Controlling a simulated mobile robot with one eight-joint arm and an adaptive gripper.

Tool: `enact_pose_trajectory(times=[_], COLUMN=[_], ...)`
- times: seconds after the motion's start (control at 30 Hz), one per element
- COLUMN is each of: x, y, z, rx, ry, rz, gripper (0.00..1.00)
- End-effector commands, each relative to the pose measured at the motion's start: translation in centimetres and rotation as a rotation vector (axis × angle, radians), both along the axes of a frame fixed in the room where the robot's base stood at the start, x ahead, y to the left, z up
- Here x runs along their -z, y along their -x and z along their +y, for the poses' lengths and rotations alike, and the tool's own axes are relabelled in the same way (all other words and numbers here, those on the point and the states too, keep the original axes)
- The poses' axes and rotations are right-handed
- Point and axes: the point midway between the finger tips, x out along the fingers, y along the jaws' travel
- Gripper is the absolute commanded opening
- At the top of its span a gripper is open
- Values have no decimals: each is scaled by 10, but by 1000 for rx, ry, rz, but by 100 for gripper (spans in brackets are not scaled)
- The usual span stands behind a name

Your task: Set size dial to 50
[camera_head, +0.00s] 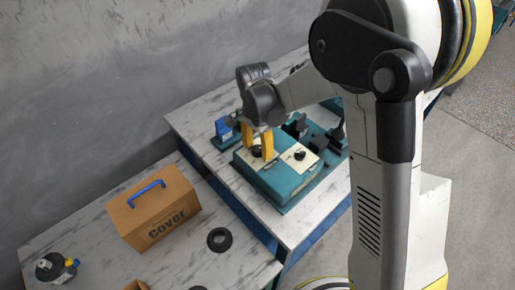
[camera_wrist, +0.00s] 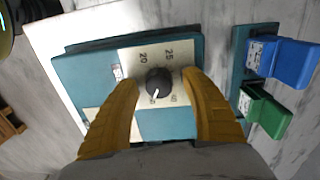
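The dial is a round black knob (camera_wrist: 159,82) with a white pointer mark, on a cream plate (camera_wrist: 150,125) with printed numbers. In the wrist view, 20 and 25 read above the knob and what looks like 40 at its lower right. The pointer aims down and slightly left; the number there is too small to read. My gripper (camera_wrist: 160,78) has its two yellow fingers either side of the knob, with small gaps showing. In the head view my gripper (camera_head: 258,143) is over the left knob of the teal box (camera_head: 268,185).
A second black knob (camera_head: 299,155) sits on the box's right plate. Blue (camera_wrist: 290,62) and green (camera_wrist: 265,112) levers stand beside the box. A cardboard box marked Cover (camera_head: 150,205) and a black ring (camera_head: 219,239) are on the nearer marble table.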

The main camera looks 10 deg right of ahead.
Motion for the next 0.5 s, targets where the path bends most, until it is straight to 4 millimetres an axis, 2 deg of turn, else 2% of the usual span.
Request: enact_pose_trajectory(times=[0.17,0.27,0.5], x=[-2,-12,-63], y=[0,0,-2], z=[0,0,2], rx=[0,0,-1], ry=[0,0,0], rz=[0,0,0], gripper=[55,55,55])
